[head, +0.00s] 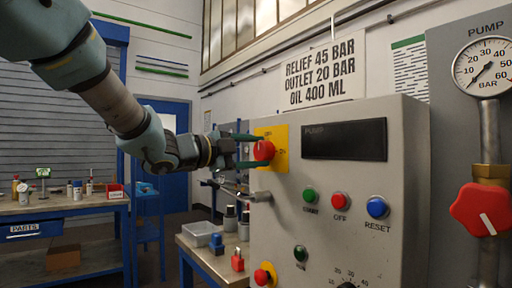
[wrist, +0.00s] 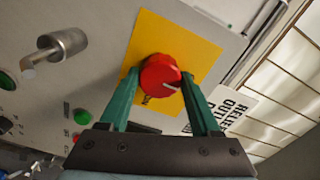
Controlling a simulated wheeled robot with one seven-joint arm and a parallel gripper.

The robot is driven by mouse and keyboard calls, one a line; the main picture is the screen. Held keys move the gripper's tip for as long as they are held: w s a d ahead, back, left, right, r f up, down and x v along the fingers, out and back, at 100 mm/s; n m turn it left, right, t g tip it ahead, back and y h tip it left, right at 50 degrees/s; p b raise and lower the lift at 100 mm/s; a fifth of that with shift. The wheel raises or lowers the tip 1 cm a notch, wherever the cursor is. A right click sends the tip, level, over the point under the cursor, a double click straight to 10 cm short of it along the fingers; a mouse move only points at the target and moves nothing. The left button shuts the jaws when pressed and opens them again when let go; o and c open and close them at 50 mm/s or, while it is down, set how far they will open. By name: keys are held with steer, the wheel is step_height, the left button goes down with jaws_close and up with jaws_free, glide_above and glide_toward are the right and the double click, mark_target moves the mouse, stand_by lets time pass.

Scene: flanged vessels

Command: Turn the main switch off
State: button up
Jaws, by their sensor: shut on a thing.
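The main switch is a red rotary knob (head: 264,150) on a yellow plate (head: 281,138) at the upper left of the grey control panel. In the wrist view the red knob (wrist: 160,76) has a white pointer mark toward its lower right, and the yellow plate (wrist: 187,32) lies behind it. My gripper (head: 246,150) reaches in from the left, its two green fingers on either side of the knob. In the wrist view my gripper (wrist: 161,88) is shut on the knob. The small lettering on the plate is mostly hidden or too small to read.
Below the knob, a metal handle (head: 260,197) sticks out of the panel. Green (head: 309,195), red (head: 340,201) and blue (head: 377,207) buttons sit to its right. A pump gauge (head: 484,67) and red valve handle (head: 480,209) are at far right. A red padlock (head: 237,262) stands on the bench.

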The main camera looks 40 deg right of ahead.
steer(key=shift+n, duration=0.3)
steer(key=o, duration=1.4)
steer(key=shift+a, duration=0.1)
steer(key=a, duration=0.7)
steer(key=a+b, duration=0.1)
steer(key=a, duration=0.2)
steer(key=shift+w+a, duration=0.3)
steer(key=shift+w, duration=0.05)
